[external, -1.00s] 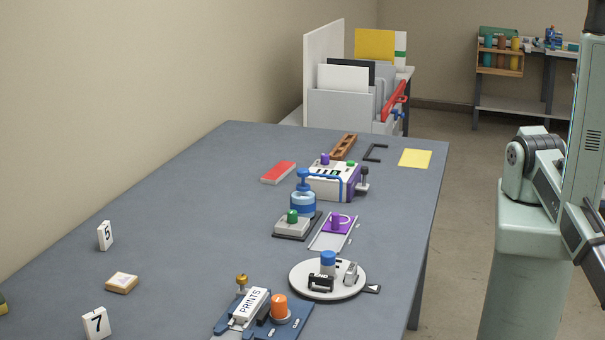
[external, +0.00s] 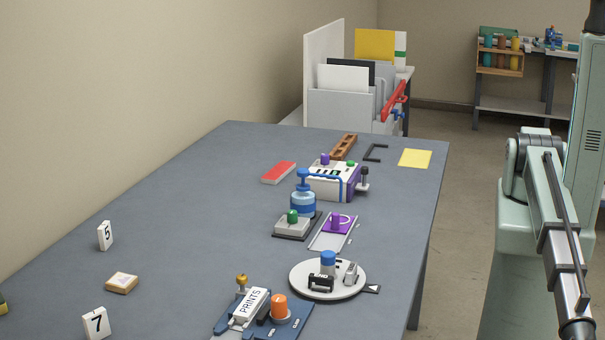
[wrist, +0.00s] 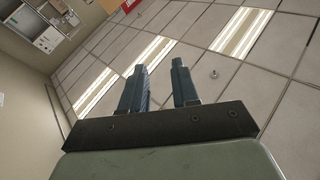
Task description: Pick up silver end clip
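The silver end clip (external: 350,273) stands on the right side of a round white turntable (external: 300,289) near the right edge of the table. A black clip (external: 320,283) and a blue-topped post (external: 328,262) stand on the same turntable. My gripper (wrist: 158,72) shows in the wrist view with its two dark fingers apart and nothing between them. It is out of frame in the external view, where my arm hangs to the right of the table. The wrist view looks towards the ceiling and shows no clip.
A blue PRINTS fixture (external: 290,322) with an orange knob is in front of the turntable. A purple slide (external: 336,224), a blue pump bottle (external: 303,198) and a white-and-purple machine (external: 333,185) stand behind it. The table's left middle is mostly clear.

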